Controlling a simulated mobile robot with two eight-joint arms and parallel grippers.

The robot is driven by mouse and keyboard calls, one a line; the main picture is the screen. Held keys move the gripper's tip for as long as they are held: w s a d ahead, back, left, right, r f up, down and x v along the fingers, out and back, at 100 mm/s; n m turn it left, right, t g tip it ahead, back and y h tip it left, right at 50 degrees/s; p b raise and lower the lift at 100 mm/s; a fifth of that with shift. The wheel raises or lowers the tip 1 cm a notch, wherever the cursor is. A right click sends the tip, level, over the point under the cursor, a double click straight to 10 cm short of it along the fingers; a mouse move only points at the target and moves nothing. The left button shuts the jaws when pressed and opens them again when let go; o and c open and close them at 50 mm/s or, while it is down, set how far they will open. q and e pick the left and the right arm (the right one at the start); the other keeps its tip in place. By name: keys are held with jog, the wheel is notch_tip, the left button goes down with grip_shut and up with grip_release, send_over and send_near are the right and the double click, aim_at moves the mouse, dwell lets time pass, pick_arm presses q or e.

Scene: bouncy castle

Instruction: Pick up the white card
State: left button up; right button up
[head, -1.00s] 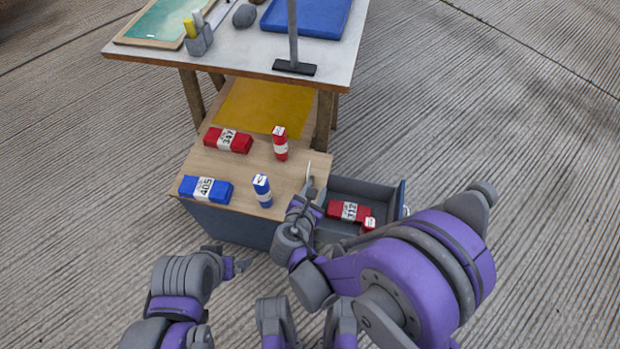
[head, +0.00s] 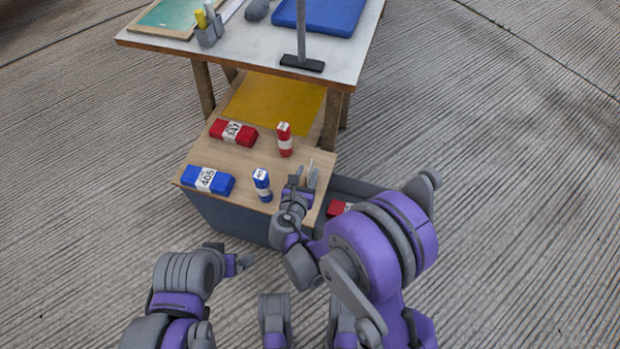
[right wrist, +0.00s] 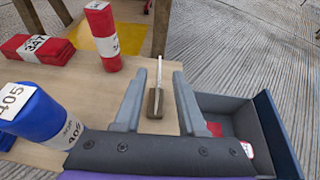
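The white card (right wrist: 159,72) stands upright, nearly edge-on, in a small brown holder (right wrist: 155,104) on the wooden cabinet top. In the head view the card (head: 309,167) is a thin pale sliver by the cabinet's right edge. My right gripper (right wrist: 158,76) is open, with one finger on each side of the card and a gap on both sides. It also shows at the card in the head view (head: 304,178). My left gripper (head: 240,264) is low in front of the cabinet, away from the card; its fingers are too small to read.
A blue upright block (head: 262,185), a red upright block (head: 284,139), a lying blue block (head: 207,180) and a lying red block (head: 233,132) share the cabinet top (head: 237,160). An open drawer (right wrist: 235,108) lies right. A table (head: 340,65) stands behind.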

aim_at(310, 175)
jog(key=b+x, duration=0.1)
jog(key=x, duration=0.3)
jog(key=shift+w+f, duration=0.1)
grip_shut()
dwell(1.3)
